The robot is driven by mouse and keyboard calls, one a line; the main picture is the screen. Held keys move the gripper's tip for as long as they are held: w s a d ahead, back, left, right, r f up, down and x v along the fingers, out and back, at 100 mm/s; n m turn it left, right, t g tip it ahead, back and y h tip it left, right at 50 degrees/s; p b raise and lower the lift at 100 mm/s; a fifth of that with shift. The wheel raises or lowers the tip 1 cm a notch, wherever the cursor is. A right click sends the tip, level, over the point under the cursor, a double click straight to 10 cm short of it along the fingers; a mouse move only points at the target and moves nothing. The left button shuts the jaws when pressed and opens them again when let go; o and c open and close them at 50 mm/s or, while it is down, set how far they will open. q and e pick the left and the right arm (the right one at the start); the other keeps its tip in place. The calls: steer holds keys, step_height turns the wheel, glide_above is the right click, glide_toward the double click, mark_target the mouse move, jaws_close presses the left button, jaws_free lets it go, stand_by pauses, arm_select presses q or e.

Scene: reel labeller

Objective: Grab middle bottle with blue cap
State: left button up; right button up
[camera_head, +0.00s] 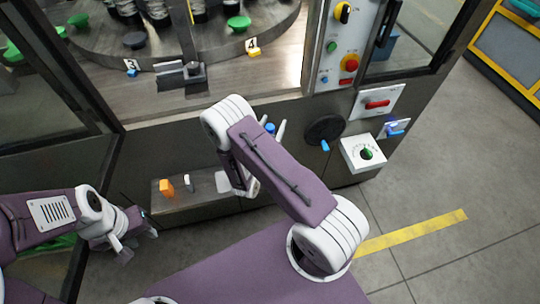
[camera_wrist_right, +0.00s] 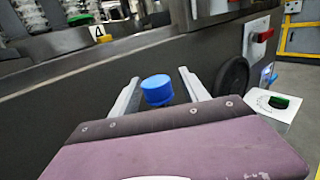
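A blue cap (camera_wrist_right: 157,88) shows in the right wrist view between the two fingers of my right gripper (camera_wrist_right: 160,92), with a gap on either side. The body below the cap is hidden by my gripper's purple housing. In the head view the blue cap (camera_head: 270,128) shows just beyond my right arm, beside the fingers of my right gripper (camera_head: 273,132). The right gripper is open. My left gripper (camera_head: 137,245) is at the lower left, apart from the bottles, with its fingers spread and empty.
A low shelf (camera_head: 205,207) on the machine front holds an orange item (camera_head: 166,188), a small white item (camera_head: 188,183) and a pale item (camera_head: 222,182) partly behind my arm. A black handwheel (camera_head: 325,130) and a green-knob box (camera_head: 364,154) are to the right.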

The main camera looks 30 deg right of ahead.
jaws_close()
stand_by(1.3)
